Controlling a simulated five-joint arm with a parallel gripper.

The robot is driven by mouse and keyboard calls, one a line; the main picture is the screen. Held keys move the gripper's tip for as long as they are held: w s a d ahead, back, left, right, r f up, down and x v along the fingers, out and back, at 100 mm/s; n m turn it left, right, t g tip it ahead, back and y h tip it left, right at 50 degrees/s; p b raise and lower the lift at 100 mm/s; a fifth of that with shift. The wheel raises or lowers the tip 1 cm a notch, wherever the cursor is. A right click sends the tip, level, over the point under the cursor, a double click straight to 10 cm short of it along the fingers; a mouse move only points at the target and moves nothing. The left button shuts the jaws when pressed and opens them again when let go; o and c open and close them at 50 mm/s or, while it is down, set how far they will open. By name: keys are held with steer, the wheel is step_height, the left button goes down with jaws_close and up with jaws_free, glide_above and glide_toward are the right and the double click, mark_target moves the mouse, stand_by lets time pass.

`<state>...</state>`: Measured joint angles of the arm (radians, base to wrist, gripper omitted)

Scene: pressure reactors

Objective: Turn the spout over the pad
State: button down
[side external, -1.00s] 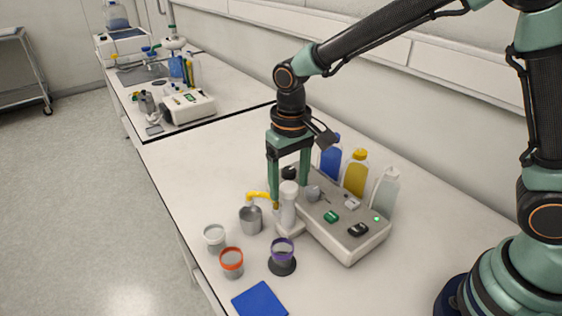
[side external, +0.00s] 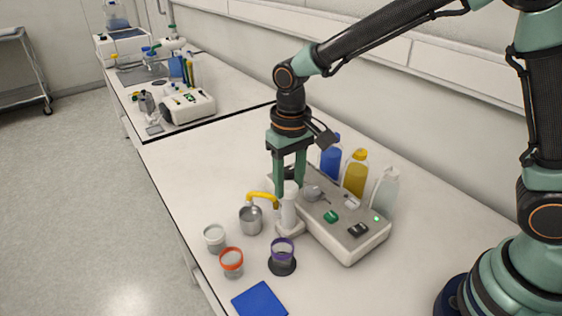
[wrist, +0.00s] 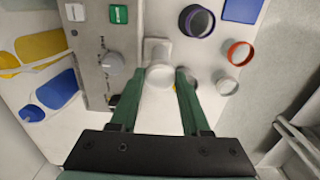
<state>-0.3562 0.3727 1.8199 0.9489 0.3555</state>
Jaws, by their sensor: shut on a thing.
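The yellow spout (side external: 262,196) comes off a white upright column (side external: 289,212) on the near left side of the grey machine. Its tip points left, over a grey metal cup (side external: 250,220). My gripper (side external: 289,188) reaches down from above and is shut on the column's white head. In the wrist view the white head (wrist: 159,84) sits between both fingers. The spout is mostly hidden there by the right finger. The blue square pad (side external: 260,300) lies flat near the table's front edge, away from the spout; it also shows in the wrist view (wrist: 241,9).
A purple-rimmed cup on a dark base (side external: 282,258), an orange-rimmed cup (side external: 231,261) and a white-rimmed cup (side external: 213,238) stand near the column. The grey machine (side external: 345,232) has buttons and a knob. Blue, yellow and clear bottles (side external: 356,172) stand behind it.

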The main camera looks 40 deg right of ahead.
steer(key=shift+r+n, duration=0.1)
steer(key=shift+n, duration=0.2)
stand_by(0.6)
steer(key=n, duration=0.3)
steer(key=shift+n, duration=0.3)
steer(key=n, duration=0.4)
steer(key=shift+n, duration=0.3)
steer(key=n, duration=0.4)
steer(key=shift+r+n, duration=0.1)
steer(key=shift+n, duration=2.4)
steer(key=shift+c, duration=1.8)
jaws_free()
